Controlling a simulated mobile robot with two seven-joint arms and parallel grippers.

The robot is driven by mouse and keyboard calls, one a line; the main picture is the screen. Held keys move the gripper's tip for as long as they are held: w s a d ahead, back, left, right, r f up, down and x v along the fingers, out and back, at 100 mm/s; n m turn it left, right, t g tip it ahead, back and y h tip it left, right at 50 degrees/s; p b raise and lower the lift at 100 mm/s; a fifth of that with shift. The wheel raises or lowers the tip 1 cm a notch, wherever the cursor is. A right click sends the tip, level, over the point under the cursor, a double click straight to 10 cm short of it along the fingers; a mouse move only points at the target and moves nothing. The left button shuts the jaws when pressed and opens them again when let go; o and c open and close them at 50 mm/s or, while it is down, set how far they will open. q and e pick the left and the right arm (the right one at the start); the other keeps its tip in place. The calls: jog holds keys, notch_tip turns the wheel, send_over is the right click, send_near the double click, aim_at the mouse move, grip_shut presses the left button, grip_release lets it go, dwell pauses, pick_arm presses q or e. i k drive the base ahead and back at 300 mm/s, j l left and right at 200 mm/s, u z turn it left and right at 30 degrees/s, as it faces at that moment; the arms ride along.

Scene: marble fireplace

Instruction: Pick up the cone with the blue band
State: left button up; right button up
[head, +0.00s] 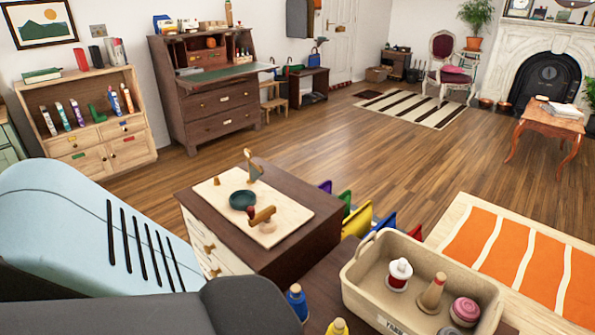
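A tan cone (432,294) stands upright in a beige bin (362,289) at the lower right; I cannot make out a blue band on it. A white and red piece (398,274) and a pink round piece (465,311) are in the same bin. Neither gripper is in view.
A low dark-topped chest (310,244) bears a pale board (290,209) with a dark green dish (243,200) and wooden pieces. Colored bins or chairs (358,221) stand behind it. An orange striped rug (515,262) lies right. Open wood floor (330,155) stretches beyond. My body fills the lower left.

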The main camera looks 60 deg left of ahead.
aim_at(296, 296)
jog(key=i, duration=0.45)
jog(key=u, duration=2)
